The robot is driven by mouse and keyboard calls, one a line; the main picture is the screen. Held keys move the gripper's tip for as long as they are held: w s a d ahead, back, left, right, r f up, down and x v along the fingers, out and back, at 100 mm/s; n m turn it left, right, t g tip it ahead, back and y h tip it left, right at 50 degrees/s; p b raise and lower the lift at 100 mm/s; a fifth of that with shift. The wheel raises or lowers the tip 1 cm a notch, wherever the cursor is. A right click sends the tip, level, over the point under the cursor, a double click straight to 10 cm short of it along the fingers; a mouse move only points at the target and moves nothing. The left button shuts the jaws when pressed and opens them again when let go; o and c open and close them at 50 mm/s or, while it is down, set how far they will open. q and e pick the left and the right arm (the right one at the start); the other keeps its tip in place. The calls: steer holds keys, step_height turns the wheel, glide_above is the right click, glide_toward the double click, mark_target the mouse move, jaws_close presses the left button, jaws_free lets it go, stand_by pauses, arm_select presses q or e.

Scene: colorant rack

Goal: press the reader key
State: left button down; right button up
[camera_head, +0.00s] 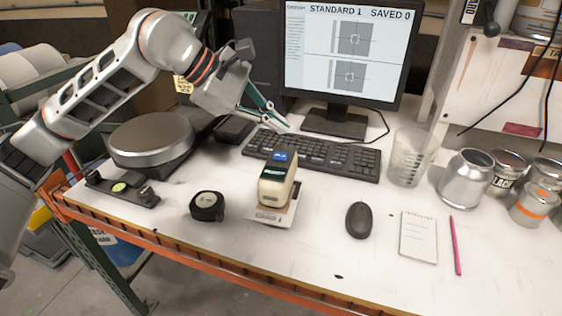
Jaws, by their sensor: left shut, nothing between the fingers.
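The reader (277,188) is a beige and dark hand-held device with a small lit blue screen on top. It stands upright on a white base plate (262,216) in the middle of the bench. Its key is too small to make out for certain. My left gripper (284,126) is shut and empty. Its fingertips are above the back left part of the keyboard, behind the reader and apart from it. My right gripper is not in view.
A black keyboard (330,158) lies behind the reader, below a monitor (345,50) reading "STANDARD 1 SAVED 0". A black tape measure (207,206) is left of the reader and a mouse (360,220) right. A beaker (411,158) and several cans stand at right.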

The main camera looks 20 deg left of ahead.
mark_target(278, 156)
arm_select(q)
step_height(278, 156, down, 4)
steer(key=shift+r+b, duration=0.1)
steer(key=shift+b, duration=0.75)
steer(key=shift+f, duration=0.2)
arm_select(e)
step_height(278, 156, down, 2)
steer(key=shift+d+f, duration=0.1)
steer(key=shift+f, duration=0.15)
arm_select(q)
steer(key=shift+f, duration=0.1)
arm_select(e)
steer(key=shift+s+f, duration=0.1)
arm_select(q)
steer(key=shift+f+b, duration=0.35)
steer(key=shift+f, duration=0.05)
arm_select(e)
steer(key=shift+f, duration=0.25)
